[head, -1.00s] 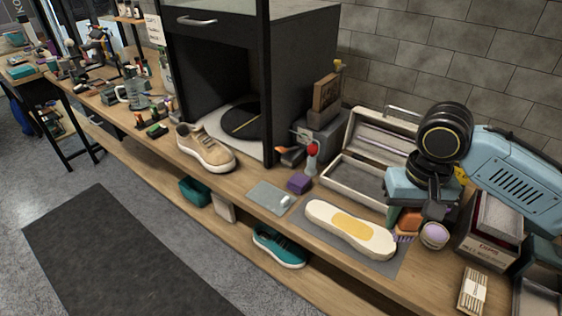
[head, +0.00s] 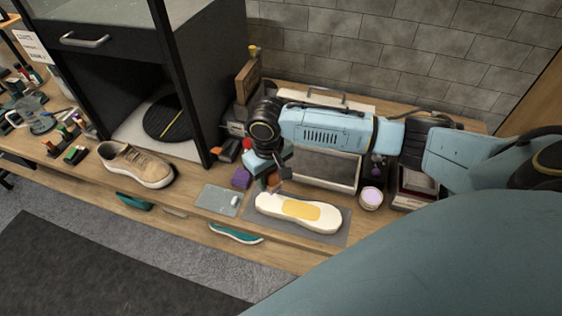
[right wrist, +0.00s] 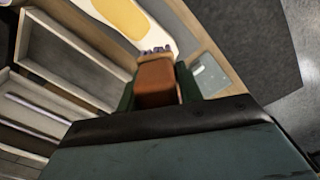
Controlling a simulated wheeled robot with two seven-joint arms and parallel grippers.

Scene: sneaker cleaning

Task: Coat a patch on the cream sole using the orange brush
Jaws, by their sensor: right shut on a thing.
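The cream sole (head: 328,224) lies flat on a grey mat, with a yellow-orange patch (head: 302,210) on its middle. It also shows in the right wrist view, the sole (right wrist: 163,36) and its patch (right wrist: 118,15) at the top. My right gripper (head: 272,184) is above the far side of the sole's left end. It is shut on the orange brush (right wrist: 156,82), whose pale bristles (right wrist: 155,52) point towards the sole. I cannot tell whether the bristles touch it. In the head view the brush (head: 273,181) is mostly hidden by the gripper. My left gripper is not in view.
A purple block (head: 241,178) and a grey-green plate (head: 217,199) with a small white item lie left of the sole. A lilac-topped jar (head: 371,198) stands right. An open box (head: 335,168) is behind, under my arm. A beige sneaker (head: 138,165) stands further left.

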